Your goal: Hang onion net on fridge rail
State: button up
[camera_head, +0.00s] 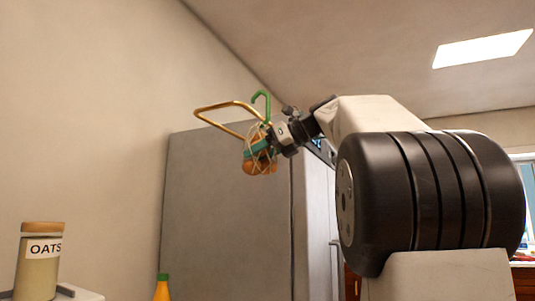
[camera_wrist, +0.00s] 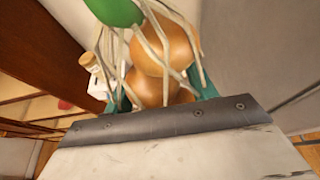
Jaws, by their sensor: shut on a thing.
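The onion net (camera_head: 259,165) holds brown onions in pale strands, with a green hook (camera_head: 261,103) standing up above it. My gripper (camera_head: 258,148) has teal fingers and is shut on the net, high beside the fridge top. The brass rail (camera_head: 225,106) juts out at the upper left of the grey fridge (camera_head: 225,215). The hook shows close to the rail's right end; I cannot tell whether they touch. In the wrist view the net (camera_wrist: 165,50) lies between my fingers, with a green part (camera_wrist: 115,10) at the top edge.
A jar labelled OATS (camera_head: 40,262) stands at the lower left. A yellow bottle with a green cap (camera_head: 162,288) shows at the bottom edge. The wall left of the rail looks clear. In the wrist view, brown woodwork (camera_wrist: 30,50) is at the left.

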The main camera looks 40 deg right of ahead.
aim_at(253, 169)
jog(key=shift+w+a, duration=0.2)
jog(key=shift+w, duration=0.3)
jog(key=shift+w+a, duration=0.2)
jog(key=shift+w, duration=0.3)
jog(key=shift+f, duration=1.9)
jog(key=o, duration=1.5)
jog(key=shift+o, duration=0.2)
jog(key=shift+d+f, duration=0.1)
jog(key=v, duration=0.8)
